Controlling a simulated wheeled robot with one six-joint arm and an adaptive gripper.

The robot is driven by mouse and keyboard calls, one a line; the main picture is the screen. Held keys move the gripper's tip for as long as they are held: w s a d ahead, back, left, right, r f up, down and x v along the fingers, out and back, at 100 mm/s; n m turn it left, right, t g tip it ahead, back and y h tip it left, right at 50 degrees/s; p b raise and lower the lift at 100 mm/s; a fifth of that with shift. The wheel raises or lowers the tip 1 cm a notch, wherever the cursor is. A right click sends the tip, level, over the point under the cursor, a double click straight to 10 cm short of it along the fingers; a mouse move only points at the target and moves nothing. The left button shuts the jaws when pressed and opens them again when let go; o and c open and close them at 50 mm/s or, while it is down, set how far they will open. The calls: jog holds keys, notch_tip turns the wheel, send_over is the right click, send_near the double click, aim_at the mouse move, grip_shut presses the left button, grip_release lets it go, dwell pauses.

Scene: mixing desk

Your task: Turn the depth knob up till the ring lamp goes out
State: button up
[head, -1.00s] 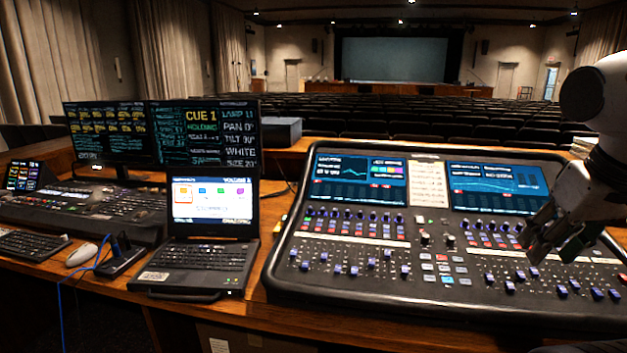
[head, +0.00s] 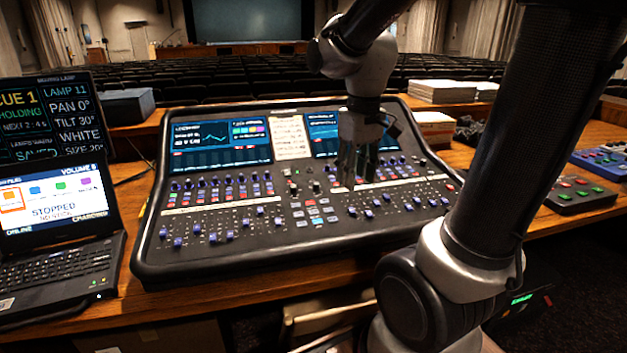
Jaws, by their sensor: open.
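The mixing desk (head: 150,250) stands on the wooden table in the head view, with rows of small knobs, lit buttons and blue-capped faders. I cannot tell which knob is the depth knob; the labels are too small to read. Two larger knobs, a left one (head: 294,190) and a right one (head: 317,187), sit near the desk's middle. I cannot make out a ring lamp. My gripper (head: 349,184) points down over the desk, right of these knobs, with its fingers apart and nothing visible between them. It hides part of the right screen and some controls behind it.
A laptop (head: 60,235) and a monitor (head: 52,118) stand to the left. Paper stacks (head: 442,91) lie behind the desk to the right. A blue control box (head: 603,162) and a dark button box (head: 580,193) sit at the far right. My arm crosses the right foreground.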

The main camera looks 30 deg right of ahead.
aim_at(317, 183)
jog(key=w+f+n, duration=0.2)
jog(key=w, duration=0.2)
jog(key=w+f+n, duration=0.1)
jog(key=w+n, duration=0.1)
jog(key=w, duration=0.3)
jog(key=w+f+n, duration=0.2)
jog(key=w+n, duration=0.1)
jog(key=w, duration=0.2)
jog(key=shift+f+g, duration=0.3)
jog(key=w+r+n+t, duration=0.1)
jog(key=w+r+n, duration=0.1)
jog(key=w+n, duration=0.35)
jog(key=shift+n, duration=0.35)
jog(key=f, duration=0.8)
jog(key=shift+w+d, duration=0.1)
jog(key=shift+d, duration=0.15)
grip_shut()
